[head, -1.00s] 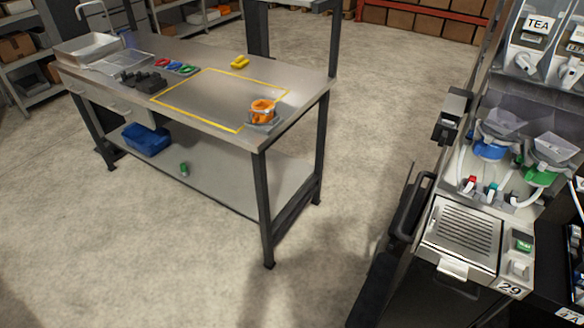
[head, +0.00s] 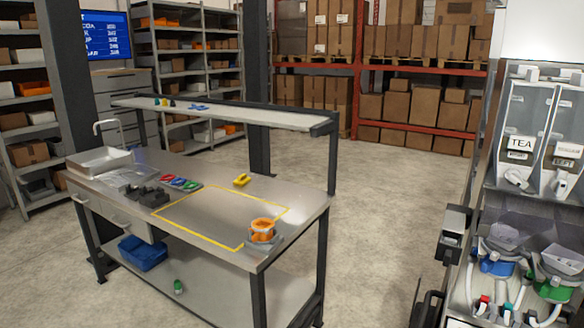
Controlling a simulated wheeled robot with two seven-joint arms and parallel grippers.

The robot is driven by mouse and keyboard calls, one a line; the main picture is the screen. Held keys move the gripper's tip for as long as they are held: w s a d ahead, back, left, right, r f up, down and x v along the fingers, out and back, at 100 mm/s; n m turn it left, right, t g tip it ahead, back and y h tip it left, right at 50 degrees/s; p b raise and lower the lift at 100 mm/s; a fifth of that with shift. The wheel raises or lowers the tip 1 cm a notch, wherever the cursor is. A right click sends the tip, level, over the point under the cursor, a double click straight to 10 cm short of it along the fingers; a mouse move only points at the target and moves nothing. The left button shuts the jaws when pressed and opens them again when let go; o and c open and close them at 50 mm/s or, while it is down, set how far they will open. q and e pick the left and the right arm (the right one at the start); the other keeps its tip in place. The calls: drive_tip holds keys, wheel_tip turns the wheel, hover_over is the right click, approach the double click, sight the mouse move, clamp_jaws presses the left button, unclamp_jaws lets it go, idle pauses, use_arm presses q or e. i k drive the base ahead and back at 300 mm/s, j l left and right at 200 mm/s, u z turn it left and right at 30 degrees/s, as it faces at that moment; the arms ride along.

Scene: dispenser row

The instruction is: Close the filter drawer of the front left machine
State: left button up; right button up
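A dispenser machine (head: 520,150) stands at the right edge, cut off by the picture. I cannot tell from this view whether this is the front left machine. No filter drawer can be made out; the machine's lower front is below the picture. Neither of my grippers is in view.
A steel workbench (head: 215,190) with a yellow-outlined area stands left of centre. Shelves and boxed racks line the back.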

sight(448, 254)
drive_tip(key=z, duration=1.25)
